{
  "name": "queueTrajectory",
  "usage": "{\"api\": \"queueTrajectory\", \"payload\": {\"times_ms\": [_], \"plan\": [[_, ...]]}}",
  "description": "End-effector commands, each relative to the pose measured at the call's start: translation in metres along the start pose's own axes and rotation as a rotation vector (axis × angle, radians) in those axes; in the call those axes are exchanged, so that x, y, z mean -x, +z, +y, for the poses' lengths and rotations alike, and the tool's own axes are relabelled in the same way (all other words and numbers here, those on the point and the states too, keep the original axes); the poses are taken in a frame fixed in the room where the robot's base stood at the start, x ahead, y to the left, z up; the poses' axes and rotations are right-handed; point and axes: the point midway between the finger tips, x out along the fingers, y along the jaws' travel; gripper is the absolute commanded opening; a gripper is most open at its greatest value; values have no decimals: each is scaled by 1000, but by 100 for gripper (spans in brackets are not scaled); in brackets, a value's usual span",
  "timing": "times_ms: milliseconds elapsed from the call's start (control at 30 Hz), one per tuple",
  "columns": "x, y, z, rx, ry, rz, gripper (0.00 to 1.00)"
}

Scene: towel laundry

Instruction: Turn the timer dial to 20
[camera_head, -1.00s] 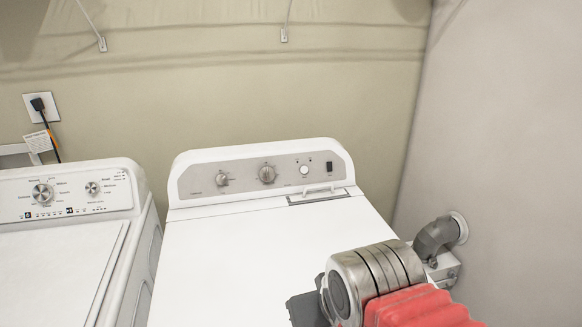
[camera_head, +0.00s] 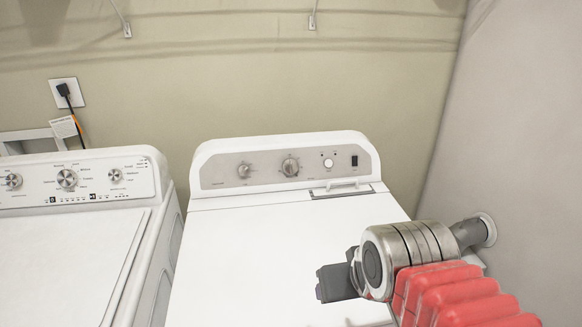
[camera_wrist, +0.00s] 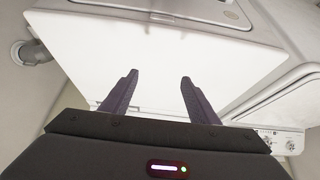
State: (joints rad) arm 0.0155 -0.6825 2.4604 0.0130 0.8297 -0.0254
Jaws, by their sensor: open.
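The right-hand white machine has a grey control panel (camera_head: 215,171) along its back. It carries a larger round dial (camera_head: 290,166) in the middle and a smaller dial (camera_head: 244,170) to its left. The numbers around them are too small to read. In the wrist view my gripper (camera_wrist: 158,76) is open, its two dark fingers wide apart with nothing between them, over a white machine surface. In the head view my dark gripper body (camera_head: 338,281) is in front of and below the panel, well apart from the dials; its fingers cannot be made out.
A second white machine (camera_head: 60,245) with several dials stands at the left. A wall (camera_head: 525,120) closes off the right side, with a grey vent pipe (camera_head: 468,233) near my arm. The right machine's top (camera_head: 250,240) is clear. A small lid (camera_head: 340,191) lies below its panel.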

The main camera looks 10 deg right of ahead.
Motion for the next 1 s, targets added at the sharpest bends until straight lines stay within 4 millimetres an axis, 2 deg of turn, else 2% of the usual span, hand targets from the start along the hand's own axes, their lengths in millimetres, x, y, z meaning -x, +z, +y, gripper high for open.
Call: {"api": "queueTrajectory", "payload": {"times_ms": [133,567,800,1000], "plan": [[-14,-42,2,-5,2,52,65],[-70,-171,2,-3,2,240,65],[-110,-235,2,-2,2,345,65],[-148,-282,2,-2,3,431,65]]}}
